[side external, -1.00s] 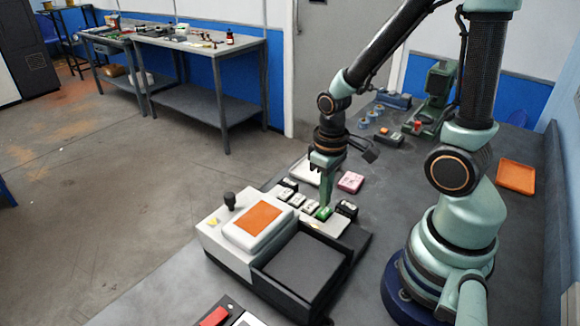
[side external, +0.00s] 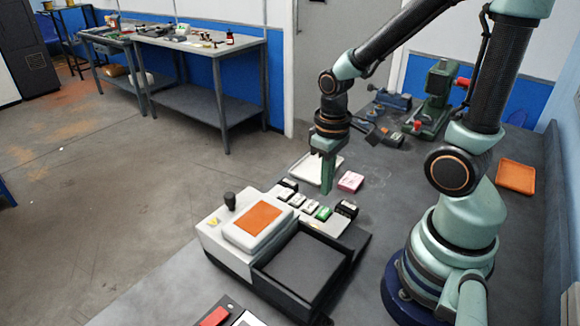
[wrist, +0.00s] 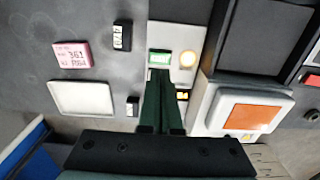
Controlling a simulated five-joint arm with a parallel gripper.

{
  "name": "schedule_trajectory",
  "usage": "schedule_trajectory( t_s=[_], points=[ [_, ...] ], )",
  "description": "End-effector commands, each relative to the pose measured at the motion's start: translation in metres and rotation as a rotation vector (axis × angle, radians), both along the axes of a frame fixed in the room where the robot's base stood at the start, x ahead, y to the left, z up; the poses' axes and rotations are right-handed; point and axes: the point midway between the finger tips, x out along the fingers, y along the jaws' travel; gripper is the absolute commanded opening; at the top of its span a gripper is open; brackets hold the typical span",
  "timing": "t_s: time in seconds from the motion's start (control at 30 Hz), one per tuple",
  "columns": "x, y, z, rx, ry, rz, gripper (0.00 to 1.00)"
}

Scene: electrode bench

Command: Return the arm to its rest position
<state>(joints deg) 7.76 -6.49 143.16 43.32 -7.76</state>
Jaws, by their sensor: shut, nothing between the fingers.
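My gripper (side external: 327,188) is shut and empty. It hangs above the row of small blocks on the bench device, pointing down. In the wrist view my gripper (wrist: 160,80) shows its two green fingers together, with their tips just beside a green-topped block (wrist: 159,58). The same green block (side external: 323,213) sits in the row in the side view, a little below and apart from the fingertips. My arm is bent forward over the bench from its base at the right.
A white device with an orange panel (side external: 258,216) and a dark open tray (side external: 302,262) stand in front. A pink box (side external: 350,182) and a white tray (side external: 316,168) lie behind. A green machine (side external: 436,98) stands at the back, an orange tray (side external: 516,177) at the right.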

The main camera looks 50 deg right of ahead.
Motion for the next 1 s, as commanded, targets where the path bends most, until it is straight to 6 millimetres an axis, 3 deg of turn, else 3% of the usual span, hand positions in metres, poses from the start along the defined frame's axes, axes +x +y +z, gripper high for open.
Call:
schedule_trajectory(
  t_s=[0.13, 0.23, 0.5, 0.7, 1.0],
  points=[
    [0.003, 0.001, 0.005, -0.002, -0.018, 0.001, 0.00],
    [0.010, 0.004, 0.021, -0.009, -0.074, 0.002, 0.00],
    [0.030, 0.022, 0.095, -0.015, -0.325, 0.003, 0.00],
    [0.029, 0.032, 0.134, -0.005, -0.455, 0.002, 0.00],
    [0.028, 0.035, 0.145, 0.001, -0.493, 0.000, 0.00]
  ],
)
